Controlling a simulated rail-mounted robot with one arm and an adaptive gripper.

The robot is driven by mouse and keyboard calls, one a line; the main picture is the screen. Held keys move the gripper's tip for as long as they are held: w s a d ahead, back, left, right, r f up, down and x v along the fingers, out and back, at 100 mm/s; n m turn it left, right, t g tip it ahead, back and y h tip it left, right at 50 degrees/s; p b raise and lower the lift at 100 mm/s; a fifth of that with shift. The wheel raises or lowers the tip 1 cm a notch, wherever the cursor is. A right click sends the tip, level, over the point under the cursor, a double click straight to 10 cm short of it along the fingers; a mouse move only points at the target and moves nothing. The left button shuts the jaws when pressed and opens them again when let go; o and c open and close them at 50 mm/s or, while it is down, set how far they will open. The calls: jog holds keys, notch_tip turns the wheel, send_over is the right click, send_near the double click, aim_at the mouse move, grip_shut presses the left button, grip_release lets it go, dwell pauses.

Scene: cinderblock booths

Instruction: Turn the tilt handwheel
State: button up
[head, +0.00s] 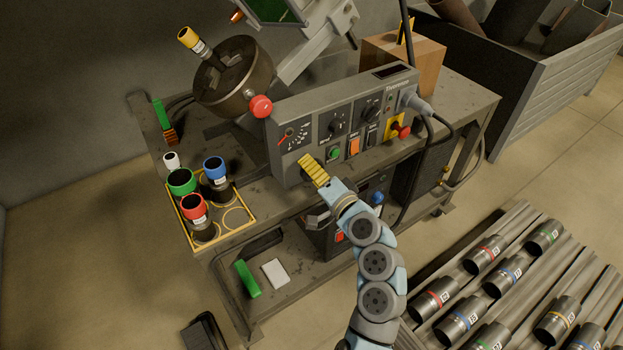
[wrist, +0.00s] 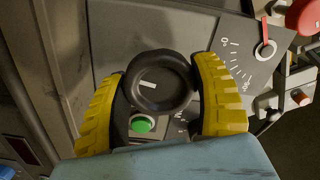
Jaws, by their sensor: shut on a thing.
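The tilt handwheel, a round black wheel (wrist: 160,100) with a white mark on its hub, sits between the two yellow fingers of my gripper (wrist: 162,72) in the wrist view. The fingers are shut on its rim from both sides. In the head view my gripper (head: 306,163) reaches the lower left front of the grey control box, and its fingers hide the wheel. The tilt scale (head: 294,136) with a red pointer is just above; it also shows in the wrist view (wrist: 240,68).
A green button (head: 334,153), an orange switch (head: 354,146) and a red stop button (head: 404,132) are on the same panel. A red ball knob (head: 261,106) juts out at its left end. A yellow-edged tray (head: 236,238) of coloured-ring cylinders stands left on the bench.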

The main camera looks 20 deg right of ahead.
jog(key=n+b, duration=0.3)
jog(key=n, duration=0.1)
jog(key=shift+n, duration=0.4)
jog(key=n, duration=1.5)
jog(key=o, duration=1.2)
jog(key=shift+c, duration=0.2)
